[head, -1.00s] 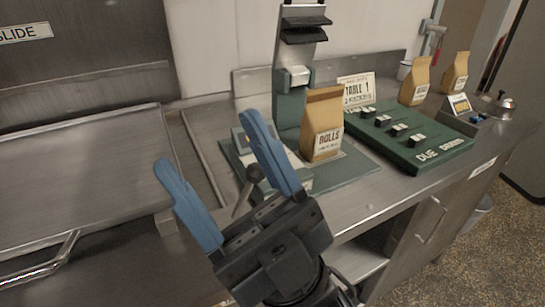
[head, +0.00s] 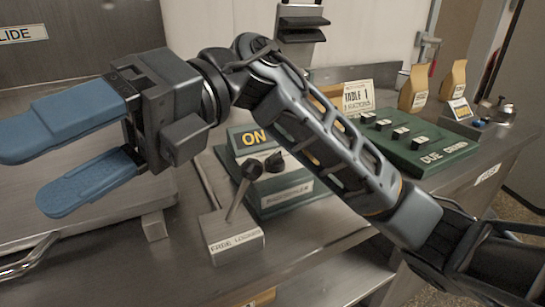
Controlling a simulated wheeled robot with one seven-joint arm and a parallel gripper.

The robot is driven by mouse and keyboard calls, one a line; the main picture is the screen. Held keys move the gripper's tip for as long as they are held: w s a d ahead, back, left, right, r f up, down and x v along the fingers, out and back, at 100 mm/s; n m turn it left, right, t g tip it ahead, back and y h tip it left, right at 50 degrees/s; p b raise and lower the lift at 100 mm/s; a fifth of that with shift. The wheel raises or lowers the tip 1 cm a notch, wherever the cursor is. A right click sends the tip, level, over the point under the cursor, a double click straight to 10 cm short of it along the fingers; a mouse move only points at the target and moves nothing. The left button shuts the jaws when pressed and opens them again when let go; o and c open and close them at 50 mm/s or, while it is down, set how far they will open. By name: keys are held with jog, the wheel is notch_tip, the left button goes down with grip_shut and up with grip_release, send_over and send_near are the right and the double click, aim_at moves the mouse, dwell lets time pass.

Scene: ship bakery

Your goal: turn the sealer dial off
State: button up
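The sealer (head: 285,193) is a green machine on the steel counter with a lit yellow ON sign (head: 253,137). A small black knob, seemingly the dial (head: 274,161), sits on its top beside the sign; its pointing direction is too small to tell. My gripper (head: 28,177) is at the far left, well away from the sealer, with its blue fingers apart, pointing left and empty. My arm crosses in front of the sealer and hides its right side and most of the paper bag by it.
A green board (head: 430,158) with black blocks, a table card (head: 358,96) and paper bags (head: 414,88) stand to the right.

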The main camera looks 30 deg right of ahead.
jog(key=w+d+f+t+h+b, duration=0.1)
jog(key=w+d+f+t+h, duration=0.2)
jog(key=w+d+f+h, duration=0.2)
jog(key=m+t+h+b, duration=0.3)
jog(key=m+t+h, duration=0.2)
jog(key=h, duration=0.5)
send_near(275, 161)
jog(key=shift+w+f, duration=0.5)
jog(key=shift+w, duration=0.2)
notch_tip(275, 161, down, 8)
jog(key=shift+r, duration=0.2)
jog(key=c, duration=1)
